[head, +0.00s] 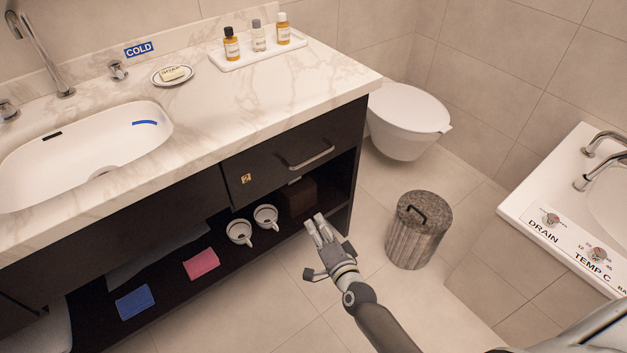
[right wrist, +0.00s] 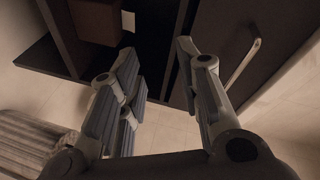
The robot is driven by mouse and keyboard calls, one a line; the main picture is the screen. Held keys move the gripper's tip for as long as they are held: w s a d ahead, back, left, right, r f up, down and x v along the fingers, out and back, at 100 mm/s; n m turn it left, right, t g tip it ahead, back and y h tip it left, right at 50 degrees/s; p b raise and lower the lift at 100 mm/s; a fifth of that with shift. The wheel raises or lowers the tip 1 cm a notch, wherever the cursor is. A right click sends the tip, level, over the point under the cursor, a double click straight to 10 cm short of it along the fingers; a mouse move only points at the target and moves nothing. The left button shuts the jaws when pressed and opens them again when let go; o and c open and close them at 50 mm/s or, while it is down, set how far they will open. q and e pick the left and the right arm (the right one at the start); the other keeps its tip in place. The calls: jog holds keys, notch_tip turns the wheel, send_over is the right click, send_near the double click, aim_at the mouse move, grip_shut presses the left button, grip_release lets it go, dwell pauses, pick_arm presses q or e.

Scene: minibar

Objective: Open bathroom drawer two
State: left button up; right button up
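The drawer (head: 270,174) with the yellow label marked 2 (head: 246,179) is a dark front under the marble counter, and it looks closed. Its metal bar handle (head: 312,158) is on the right part of the front. My right gripper (head: 317,222) is below and in front of the handle, apart from it, by the open shelf. In the right wrist view the gripper (right wrist: 158,52) is open with nothing between its fingers. The handle (right wrist: 243,64) shows there to the right of the right finger, outside the gap. My left gripper is not in view.
The open lower shelf (head: 170,300) holds two cups (head: 239,231), a dark brown box (head: 298,196) and folded cloths (head: 201,263). A round bin (head: 419,230) stands right of my arm. A toilet (head: 408,115) is behind it. Bare floor lies before the cabinet.

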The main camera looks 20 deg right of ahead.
aim_at(314, 157)
jog(key=w+d+r+m+t+h+b, duration=0.2)
jog(key=w+r+m+t+b, duration=0.2)
jog(key=r+m+b, duration=0.45)
jog(key=shift+n, duration=0.95)
jog(key=w+r, duration=0.1)
jog(key=w, duration=0.2)
jog(key=w+r+p, duration=0.1)
jog(key=w, duration=0.2)
jog(key=w+r+p, duration=0.1)
jog(key=w, duration=0.3)
jog(key=shift+w+d+r, duration=0.1)
jog(key=shift+d+r, duration=0.05)
jog(key=shift+d, duration=0.25)
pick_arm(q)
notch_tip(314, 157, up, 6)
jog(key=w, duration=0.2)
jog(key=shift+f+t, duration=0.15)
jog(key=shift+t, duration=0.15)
pick_arm(e)
jog(key=shift+w, duration=0.1)
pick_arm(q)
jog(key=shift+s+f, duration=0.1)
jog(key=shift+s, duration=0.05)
pick_arm(e)
grip_shut()
